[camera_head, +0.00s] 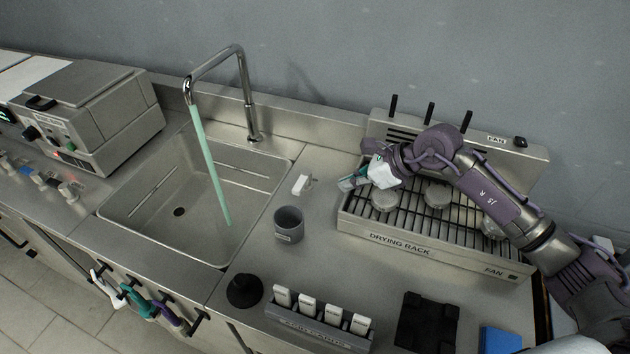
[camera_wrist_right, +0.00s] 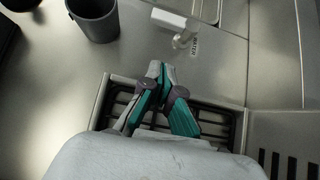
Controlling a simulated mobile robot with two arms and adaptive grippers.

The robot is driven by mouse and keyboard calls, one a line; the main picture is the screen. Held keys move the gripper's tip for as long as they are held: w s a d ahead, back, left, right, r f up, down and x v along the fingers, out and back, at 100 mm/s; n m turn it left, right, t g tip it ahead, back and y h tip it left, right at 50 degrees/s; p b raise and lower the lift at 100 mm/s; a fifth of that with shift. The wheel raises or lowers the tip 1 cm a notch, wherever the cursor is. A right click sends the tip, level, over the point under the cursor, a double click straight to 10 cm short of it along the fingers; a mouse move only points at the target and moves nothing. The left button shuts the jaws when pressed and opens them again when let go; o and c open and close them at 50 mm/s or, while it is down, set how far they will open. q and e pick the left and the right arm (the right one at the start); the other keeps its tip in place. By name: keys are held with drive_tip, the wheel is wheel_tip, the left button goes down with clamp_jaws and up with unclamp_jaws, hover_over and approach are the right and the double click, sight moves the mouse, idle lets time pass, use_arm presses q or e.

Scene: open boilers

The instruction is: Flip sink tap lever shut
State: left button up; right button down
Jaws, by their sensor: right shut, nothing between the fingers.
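The sink tap (camera_head: 246,95) is a tall chrome pipe at the back right of the steel sink (camera_head: 165,205). A greenish stream of water (camera_head: 208,165) runs from its spout into the basin. A small white lever (camera_head: 302,183) stands on the counter right of the sink; it also shows in the right wrist view (camera_wrist_right: 170,19), ahead of the fingertips. My right gripper (camera_head: 345,184) is shut and empty above the left end of the drying rack, right of the lever and apart from it. Its teal fingers show in the right wrist view (camera_wrist_right: 162,72). My left gripper is not in view.
A grey cup (camera_head: 289,224) stands on the counter just in front of the lever. The drying rack (camera_head: 400,243) holds several round pieces. A row of white cards in a holder (camera_head: 316,321), a black round object (camera_head: 243,291) and a black block (camera_head: 427,322) lie nearer the front.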

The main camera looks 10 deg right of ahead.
sight(302, 183)
drive_tip(key=p+x, duration=0.1)
drive_tip(key=x, duration=0.4)
drive_tip(key=shift+w+a+f, duration=0.1)
drive_tip(key=shift+a, duration=0.25)
drive_tip(key=w+a+p, duration=0.1)
drive_tip(key=w+a, duration=0.1)
drive_tip(key=shift+a+p, duration=0.3)
drive_tip(key=shift+p, duration=0.1)
drive_tip(key=shift+w+a, duration=0.1)
drive_tip(key=shift+a, duration=0.1)
drive_tip(key=shift+d, duration=0.1)
